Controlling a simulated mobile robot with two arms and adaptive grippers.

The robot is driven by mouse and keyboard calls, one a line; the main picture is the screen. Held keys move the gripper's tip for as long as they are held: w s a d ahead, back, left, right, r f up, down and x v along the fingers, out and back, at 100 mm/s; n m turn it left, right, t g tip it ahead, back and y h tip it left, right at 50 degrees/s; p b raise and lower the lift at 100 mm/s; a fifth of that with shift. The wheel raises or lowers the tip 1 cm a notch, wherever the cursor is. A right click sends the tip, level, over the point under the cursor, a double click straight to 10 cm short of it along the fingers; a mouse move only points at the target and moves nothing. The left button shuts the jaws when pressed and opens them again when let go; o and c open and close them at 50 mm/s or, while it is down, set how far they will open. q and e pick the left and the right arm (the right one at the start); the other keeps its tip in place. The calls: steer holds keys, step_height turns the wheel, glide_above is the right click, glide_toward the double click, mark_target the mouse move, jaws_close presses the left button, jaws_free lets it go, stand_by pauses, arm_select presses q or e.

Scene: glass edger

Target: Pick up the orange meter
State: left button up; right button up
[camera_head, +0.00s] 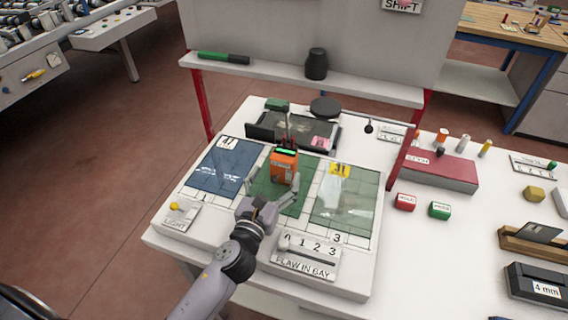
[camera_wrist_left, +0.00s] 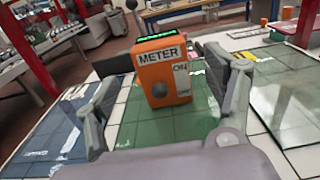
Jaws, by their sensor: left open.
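The orange meter (camera_head: 284,166) stands upright on the middle green glass panel (camera_head: 268,197) of the white light table. In the left wrist view the meter (camera_wrist_left: 163,72) faces me, with a METER label, a green display on top and a dark knob. My left gripper (camera_head: 270,191) is just in front of it. In the left wrist view the open fingers of my left gripper (camera_wrist_left: 165,100) stand to either side, with the meter centred between and beyond them. I see no finger touching it. My right gripper is not in view.
A blue panel (camera_head: 221,166) lies left and another green panel (camera_head: 345,204) right. Behind the meter is a dark tray (camera_head: 262,133). A shelf (camera_head: 300,80) on red posts stands at the back. Red and green blocks (camera_head: 440,210) sit on the right.

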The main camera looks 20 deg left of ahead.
mark_target(281, 167)
arm_select(q)
steer(key=w+p, duration=0.1)
steer(key=w, duration=0.3)
steer(key=shift+w+d+r, duration=0.1)
steer(key=shift+w+d, duration=0.05)
steer(key=shift+w, duration=0.5)
steer(key=shift+s, duration=0.1)
steer(key=shift+c, duration=0.8)
steer(key=c, duration=1.3)
